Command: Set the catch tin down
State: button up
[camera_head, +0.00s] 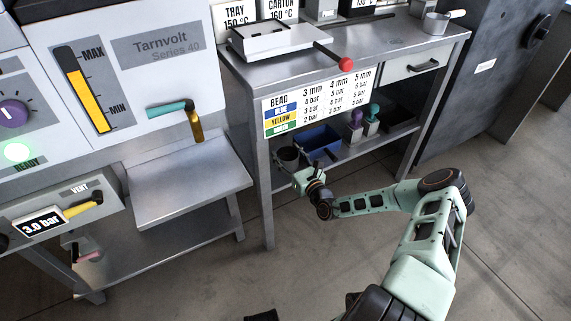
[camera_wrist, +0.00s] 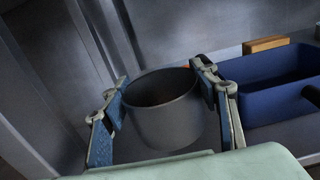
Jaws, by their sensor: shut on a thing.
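The catch tin (camera_wrist: 165,118) is a round grey metal cup, upright, with a dark inside. My gripper (camera_wrist: 160,100) has its blue-padded fingers on either side of the tin and is shut on it. In the head view the tin (camera_head: 288,155) shows over the lower shelf (camera_head: 345,156) of the metal bench, at its left end. My gripper (camera_head: 308,178) reaches in from the front there. I cannot tell whether the tin's base touches the shelf.
A blue bin (camera_head: 319,142) stands close to the right of the tin; it also shows in the wrist view (camera_wrist: 262,98). Bottles with purple and teal tops (camera_head: 372,122) stand farther right. The bench's front left leg (camera_head: 265,205) is left of the gripper. A bead chart (camera_head: 318,101) hangs above.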

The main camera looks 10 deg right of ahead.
aim_at(283, 157)
jog(key=shift+w+a+f, duration=0.1)
jog(key=shift+w+f, duration=0.05)
jog(key=shift+f, duration=0.05)
jog(key=shift+w+a+f+b, duration=0.15)
jog(key=shift+f+b, duration=0.3)
jog(key=shift+f, duration=0.45)
jog(key=shift+w+d+f+b, duration=0.1)
jog(key=shift+f+b, duration=0.35)
jog(key=shift+f, duration=0.4)
jog(key=shift+f, duration=0.1)
jog(key=shift+f, duration=0.15)
jog(key=o, duration=1.2)
jog(key=shift+c, duration=0.2)
